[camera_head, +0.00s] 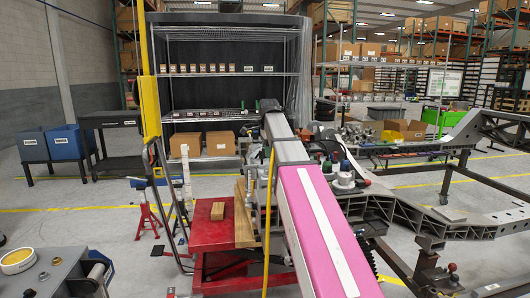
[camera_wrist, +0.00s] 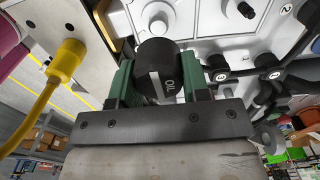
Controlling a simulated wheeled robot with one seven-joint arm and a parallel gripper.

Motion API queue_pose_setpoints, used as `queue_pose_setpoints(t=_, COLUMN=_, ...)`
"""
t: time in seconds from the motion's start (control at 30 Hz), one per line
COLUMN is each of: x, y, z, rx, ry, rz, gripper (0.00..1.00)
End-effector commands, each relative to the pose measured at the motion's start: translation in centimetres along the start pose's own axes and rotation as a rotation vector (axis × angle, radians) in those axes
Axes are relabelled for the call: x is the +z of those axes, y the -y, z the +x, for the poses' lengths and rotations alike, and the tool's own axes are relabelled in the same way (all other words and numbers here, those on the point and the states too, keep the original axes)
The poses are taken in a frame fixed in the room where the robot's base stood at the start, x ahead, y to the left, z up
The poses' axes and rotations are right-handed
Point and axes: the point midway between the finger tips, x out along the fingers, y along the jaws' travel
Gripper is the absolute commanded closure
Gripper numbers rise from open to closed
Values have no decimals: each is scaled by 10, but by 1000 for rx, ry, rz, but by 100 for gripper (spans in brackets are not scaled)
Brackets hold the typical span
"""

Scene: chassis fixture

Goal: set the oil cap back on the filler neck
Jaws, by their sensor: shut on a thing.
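Just beyond the cap is a rounded grey part (camera_wrist: 154,16), which may be the filler neck. The cap hides its lower part, and I cannot tell whether the two touch. In the head view my arm covers part of the work area, and I cannot make out the cap there.
In the wrist view, a pale engine surface (camera_wrist: 215,28) carries dark round fittings (camera_wrist: 215,58) right of the cap. A yellow plug and cable (camera_wrist: 68,57) are at left. In the head view, the dark chassis frame (camera_head: 408,190) extends right; a red cart (camera_head: 212,240) stands left.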

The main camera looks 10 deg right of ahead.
Motion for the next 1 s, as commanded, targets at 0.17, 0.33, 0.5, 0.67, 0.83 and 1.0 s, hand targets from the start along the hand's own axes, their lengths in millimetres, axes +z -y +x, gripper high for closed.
queue_pose_setpoints(t=0.17, x=0, y=-1, z=10, rx=1, ry=0, rz=0, gripper=91)
queue_pose_setpoints(t=0.33, x=0, y=-1, z=24, rx=1, ry=0, rz=0, gripper=91)
queue_pose_setpoints(t=0.5, x=0, y=-1, z=42, rx=2, ry=0, rz=0, gripper=91)
queue_pose_setpoints(t=0.67, x=0, y=0, z=40, rx=0, ry=0, rz=0, gripper=91)
queue_pose_setpoints(t=0.83, x=0, y=0, z=40, rx=0, ry=0, rz=0, gripper=91)
queue_pose_setpoints(t=1.0, x=0, y=0, z=40, rx=0, ry=0, rz=0, gripper=91)
